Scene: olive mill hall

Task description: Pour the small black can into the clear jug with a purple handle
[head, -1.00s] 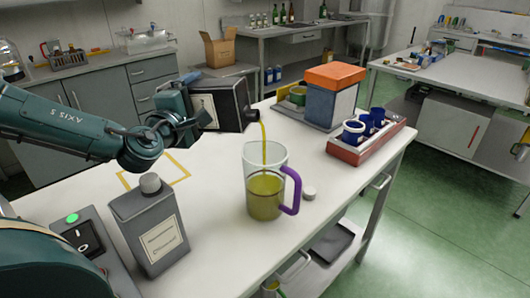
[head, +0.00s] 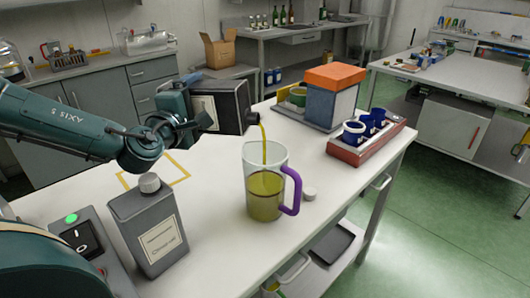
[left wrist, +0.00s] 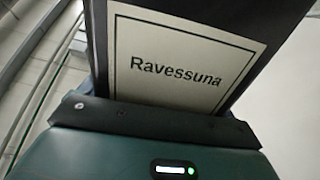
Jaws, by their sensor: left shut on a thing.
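My left gripper (head: 191,112) is shut on the small black can (head: 234,108), which is tipped with its mouth to the right. A thin yellow-green stream runs from the mouth down into the clear jug (head: 254,158) with a purple handle (head: 293,190). The jug stands upright on the white table and is a little over half full of yellow-green liquid. In the left wrist view the can (left wrist: 270,22) fills the space above the gripper, with a label reading "Ravessuna". My right gripper is not in view.
A grey can with a cap (head: 149,228) stands upright at the front left. A small white cap (head: 309,194) lies beside the jug. A red tray (head: 345,154) with blue cups and an orange-topped box (head: 334,97) stand farther back.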

